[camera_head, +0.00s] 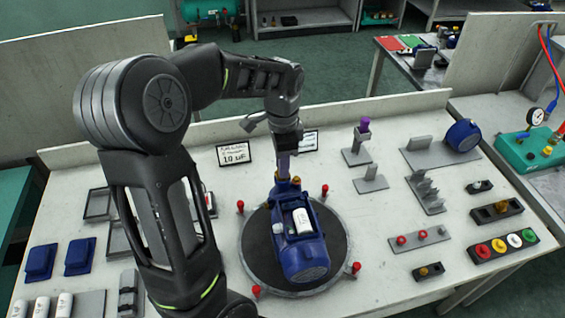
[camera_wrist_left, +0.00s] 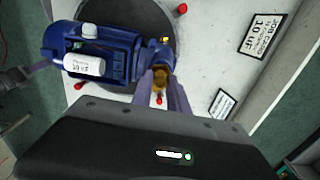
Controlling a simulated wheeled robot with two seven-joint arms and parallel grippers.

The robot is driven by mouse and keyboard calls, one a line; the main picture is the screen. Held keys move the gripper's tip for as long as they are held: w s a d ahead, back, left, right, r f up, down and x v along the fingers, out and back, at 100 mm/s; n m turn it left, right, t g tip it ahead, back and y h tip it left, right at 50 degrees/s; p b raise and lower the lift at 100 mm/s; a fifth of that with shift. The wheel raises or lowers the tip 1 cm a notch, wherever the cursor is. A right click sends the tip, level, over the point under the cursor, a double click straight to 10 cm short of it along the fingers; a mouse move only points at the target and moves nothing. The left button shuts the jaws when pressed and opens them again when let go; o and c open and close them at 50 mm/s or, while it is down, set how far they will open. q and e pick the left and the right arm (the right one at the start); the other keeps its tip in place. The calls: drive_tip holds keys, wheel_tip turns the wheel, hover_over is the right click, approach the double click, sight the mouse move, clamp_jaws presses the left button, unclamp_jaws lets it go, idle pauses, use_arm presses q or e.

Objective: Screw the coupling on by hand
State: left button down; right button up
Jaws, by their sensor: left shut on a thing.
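The blue pump (camera_head: 298,240) lies on a round dark turntable (camera_head: 251,225), with a white capacitor (camera_head: 302,221) in its open top box. My left gripper (camera_head: 285,172) reaches down to the pump's far end. In the left wrist view, its pale purple fingers (camera_wrist_left: 161,92) are shut on a brass coupling (camera_wrist_left: 160,77), at the blue pump's port (camera_wrist_left: 158,55). Whether the thread is engaged cannot be seen. What looks like my right gripper (camera_wrist_left: 42,67) shows at the left edge of the left wrist view; its jaws are unclear.
Red knobs (camera_head: 240,206) stand around the turntable. A job card (camera_head: 234,154) reading 10 uF stands behind it. Blue covers (camera_head: 80,257) lie at left. Grey fixtures (camera_head: 425,192) and a button strip (camera_head: 502,246) are at right.

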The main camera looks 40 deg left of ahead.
use_arm(q)
drive_tip(key=m, duration=0.3)
drive_tip(key=m, duration=0.3)
drive_tip(key=shift+m, duration=0.3)
drive_tip(key=c, duration=1.4)
unclamp_jaws()
drive_tip(key=shift+o, duration=0.2)
drive_tip(key=shift+n, duration=1.7)
drive_tip(key=shift+n, duration=1.8)
